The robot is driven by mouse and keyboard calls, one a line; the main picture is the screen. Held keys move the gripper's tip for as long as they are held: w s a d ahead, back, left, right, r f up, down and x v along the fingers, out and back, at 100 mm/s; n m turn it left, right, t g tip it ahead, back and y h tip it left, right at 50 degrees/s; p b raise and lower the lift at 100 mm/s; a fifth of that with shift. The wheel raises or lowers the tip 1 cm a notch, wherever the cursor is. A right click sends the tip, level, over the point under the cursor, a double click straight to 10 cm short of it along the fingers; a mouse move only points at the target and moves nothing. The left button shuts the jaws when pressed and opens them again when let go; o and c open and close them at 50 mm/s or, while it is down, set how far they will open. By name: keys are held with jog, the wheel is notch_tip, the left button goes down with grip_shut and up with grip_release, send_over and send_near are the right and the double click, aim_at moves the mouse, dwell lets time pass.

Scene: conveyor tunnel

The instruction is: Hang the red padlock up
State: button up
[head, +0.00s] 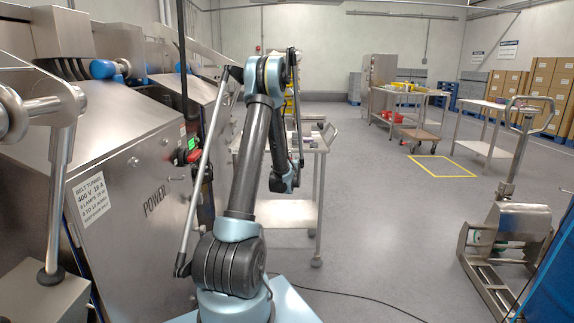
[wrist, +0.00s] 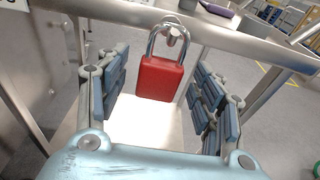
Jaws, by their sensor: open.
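In the wrist view, a red padlock (wrist: 160,79) with a silver shackle hangs upright at a metal peg (wrist: 173,38) on the front rail of a steel cart. The shackle appears to loop over the peg. My gripper (wrist: 163,72) is open, with one blue-padded finger on each side of the padlock. Gaps show between the fingers and the padlock body. In the head view, the end of my arm is in front of the cart (head: 318,143), and I cannot make out the padlock there.
A steel machine (head: 130,150) marked POWER fills the left, with a red switch handle (head: 182,161) on its side. A pallet truck (head: 505,235) stands at the right. A cable (head: 350,296) crosses the floor. The middle-right floor is clear.

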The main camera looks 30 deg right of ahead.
jog(key=v, duration=1.1)
jog(key=shift+s+a, duration=0.15)
jog(key=shift+a, duration=0.05)
jog(key=shift+f, duration=0.1)
dwell(0.3)
